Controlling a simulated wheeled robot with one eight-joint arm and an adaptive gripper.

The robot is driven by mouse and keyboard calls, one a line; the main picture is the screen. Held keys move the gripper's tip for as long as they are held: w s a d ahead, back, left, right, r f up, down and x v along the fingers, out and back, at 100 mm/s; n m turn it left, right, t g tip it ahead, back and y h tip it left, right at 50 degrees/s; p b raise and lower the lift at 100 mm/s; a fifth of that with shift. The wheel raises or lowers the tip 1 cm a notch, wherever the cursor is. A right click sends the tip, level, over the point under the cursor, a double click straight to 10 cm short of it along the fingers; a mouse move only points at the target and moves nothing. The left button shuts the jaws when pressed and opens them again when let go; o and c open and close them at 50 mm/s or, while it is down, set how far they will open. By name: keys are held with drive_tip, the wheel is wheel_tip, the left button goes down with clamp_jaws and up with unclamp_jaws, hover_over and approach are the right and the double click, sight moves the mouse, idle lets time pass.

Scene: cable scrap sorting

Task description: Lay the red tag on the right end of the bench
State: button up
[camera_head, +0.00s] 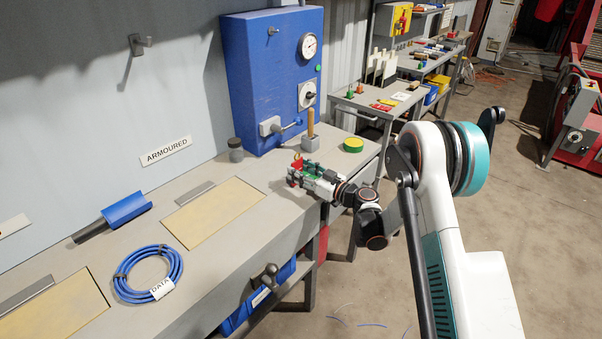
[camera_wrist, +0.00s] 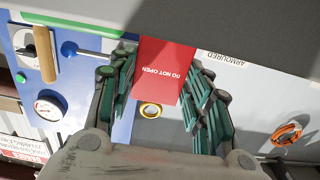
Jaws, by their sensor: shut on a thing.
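The red tag (camera_wrist: 165,65) bears the words "DO NOT OPEN", which read upside down in the wrist view. My gripper (camera_wrist: 162,85) is shut on the tag, with fingers on both sides of it. In the head view the gripper (camera_head: 299,175) is over the right part of the grey bench (camera_head: 240,190), in front of the blue cabinet. Only a small red part of the tag (camera_head: 295,180) shows there, between the fingers. I cannot tell the gap between tag and bench top.
A wooden-handled tool (camera_head: 310,142) and a green-and-yellow disc (camera_head: 353,145) stand on the bench's right end. The blue cabinet (camera_head: 265,85) and a dark pot (camera_head: 235,152) are behind. A blue cable coil (camera_head: 122,275) lies left. Bare bench lies around the disc.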

drive_tip(key=o, duration=0.8)
drive_tip(key=shift+f, duration=0.1)
